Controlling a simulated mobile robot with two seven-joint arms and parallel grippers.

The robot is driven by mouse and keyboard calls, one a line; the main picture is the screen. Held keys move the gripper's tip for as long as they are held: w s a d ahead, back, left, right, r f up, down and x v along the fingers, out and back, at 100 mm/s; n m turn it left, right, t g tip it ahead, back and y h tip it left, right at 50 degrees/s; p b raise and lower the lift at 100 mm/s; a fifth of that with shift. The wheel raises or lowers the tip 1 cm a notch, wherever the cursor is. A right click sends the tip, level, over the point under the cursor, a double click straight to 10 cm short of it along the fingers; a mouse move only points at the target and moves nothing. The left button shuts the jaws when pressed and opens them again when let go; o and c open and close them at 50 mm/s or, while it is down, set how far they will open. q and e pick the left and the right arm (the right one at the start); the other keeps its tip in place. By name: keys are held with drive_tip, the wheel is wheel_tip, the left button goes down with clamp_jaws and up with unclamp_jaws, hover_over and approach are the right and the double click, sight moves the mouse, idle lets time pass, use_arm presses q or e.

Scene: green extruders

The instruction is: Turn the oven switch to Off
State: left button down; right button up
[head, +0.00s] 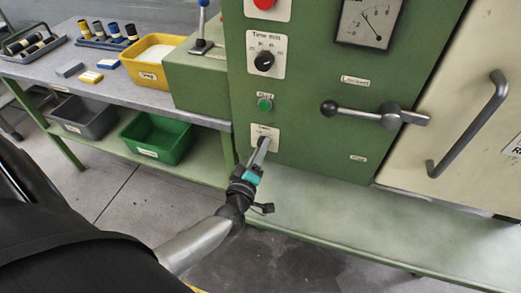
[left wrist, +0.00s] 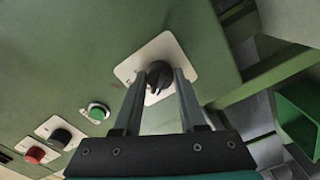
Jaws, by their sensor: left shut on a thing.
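The oven switch is a dark rotary knob on a white plate low on the green oven front. In the left wrist view the knob (left wrist: 158,77) sits between the two fingers of my left gripper (left wrist: 160,84). In the head view my left gripper (head: 262,146) reaches up to the white switch plate (head: 267,131) and covers most of the knob. My left gripper is shut on the knob. The plate's markings are too small to read, so I cannot tell the knob's setting. My right gripper is not in view.
Above the switch are a green button (head: 265,103) and a timer knob (head: 264,61). A lever with a black ball (head: 329,108) juts out to the right, near the cream door's handle (head: 468,125). A bench (head: 103,65) with bins stands left. A pale green ledge (head: 340,215) lies below.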

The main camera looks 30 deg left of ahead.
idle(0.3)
use_arm(q)
drive_tip(key=shift+c, duration=2.3)
unclamp_jaws()
drive_tip(key=p+v, duration=0.1)
drive_tip(key=v, duration=1.4)
drive_tip(key=shift+s+p, duration=0.2)
drive_tip(key=shift+p, duration=0.15)
drive_tip(key=shift+f, duration=0.15)
